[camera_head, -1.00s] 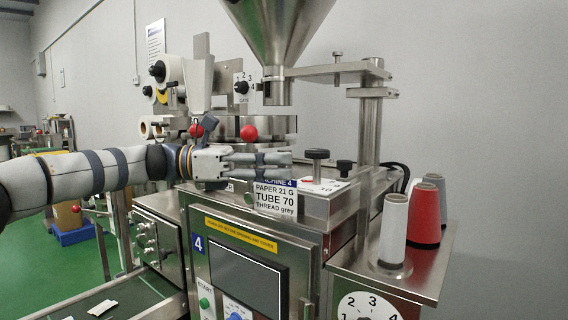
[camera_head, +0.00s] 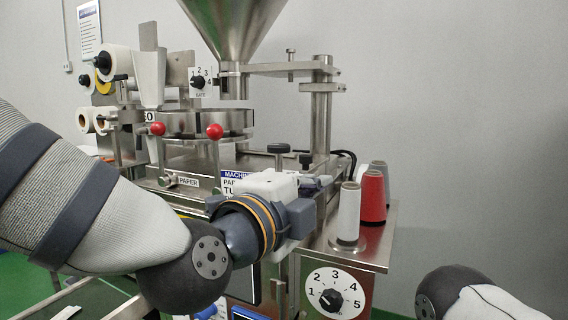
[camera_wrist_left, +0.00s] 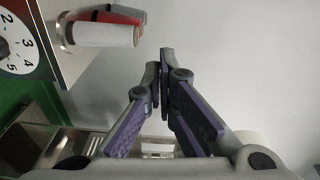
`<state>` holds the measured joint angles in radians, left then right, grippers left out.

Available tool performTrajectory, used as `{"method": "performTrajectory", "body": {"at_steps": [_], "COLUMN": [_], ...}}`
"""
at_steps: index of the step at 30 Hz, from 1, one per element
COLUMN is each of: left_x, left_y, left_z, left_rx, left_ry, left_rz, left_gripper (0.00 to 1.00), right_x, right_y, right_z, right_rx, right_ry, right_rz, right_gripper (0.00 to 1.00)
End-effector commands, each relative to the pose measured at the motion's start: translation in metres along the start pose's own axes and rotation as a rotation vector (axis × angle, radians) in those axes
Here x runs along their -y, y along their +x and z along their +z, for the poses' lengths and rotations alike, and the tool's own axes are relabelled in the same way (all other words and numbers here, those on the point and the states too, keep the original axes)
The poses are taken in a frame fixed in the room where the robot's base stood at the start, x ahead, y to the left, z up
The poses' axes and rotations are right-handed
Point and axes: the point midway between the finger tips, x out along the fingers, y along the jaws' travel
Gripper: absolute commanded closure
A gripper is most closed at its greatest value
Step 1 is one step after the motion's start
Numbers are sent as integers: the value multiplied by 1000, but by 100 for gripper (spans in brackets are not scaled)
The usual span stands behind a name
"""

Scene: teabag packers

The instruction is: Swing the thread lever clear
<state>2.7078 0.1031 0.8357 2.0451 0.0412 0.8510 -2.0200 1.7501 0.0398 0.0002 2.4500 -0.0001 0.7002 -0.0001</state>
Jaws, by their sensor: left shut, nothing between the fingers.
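Two levers with red ball knobs, the left knob (camera_head: 158,129) and the right knob (camera_head: 215,131), stand at the packer's round steel drum in the head view. No label shows which part is the thread lever. My left gripper (camera_head: 318,184) is in front of the machine, right of and lower than both knobs, with its fingers toward the spool shelf. In the left wrist view its fingers (camera_wrist_left: 160,65) are together and empty. My right gripper is out of view; only part of my right arm shows at the bottom right.
White (camera_head: 348,213), red (camera_head: 373,197) and grey (camera_head: 380,172) thread spools stand on a steel shelf (camera_head: 376,240) right of my left gripper. A numbered dial (camera_head: 334,293) is below. A black knob (camera_head: 278,149) and a steel post (camera_head: 320,120) rise behind the gripper.

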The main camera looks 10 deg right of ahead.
Motion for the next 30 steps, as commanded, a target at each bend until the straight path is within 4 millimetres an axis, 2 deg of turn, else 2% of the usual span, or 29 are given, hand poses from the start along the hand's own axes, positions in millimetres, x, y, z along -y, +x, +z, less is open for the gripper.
{"method": "performTrajectory", "body": {"at_steps": [2,5,18,21,24,30], "left_x": [0,-3,-4,0,2,5], "left_y": [-1,9,103,104,106,108], "left_z": [-5,-4,-2,18,29,35], "left_rx": [-2,-1,1,5,2,0], "left_ry": [74,88,76,75,78,83], "left_rz": [-14,-15,-13,-15,-15,-17], "left_gripper": [100,100,100,100,100,100], "right_x": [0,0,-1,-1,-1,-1], "right_y": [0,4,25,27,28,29], "right_z": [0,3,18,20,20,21], "right_rx": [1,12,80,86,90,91], "right_ry": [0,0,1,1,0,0], "right_rz": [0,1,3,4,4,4], "right_gripper": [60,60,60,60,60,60]}}
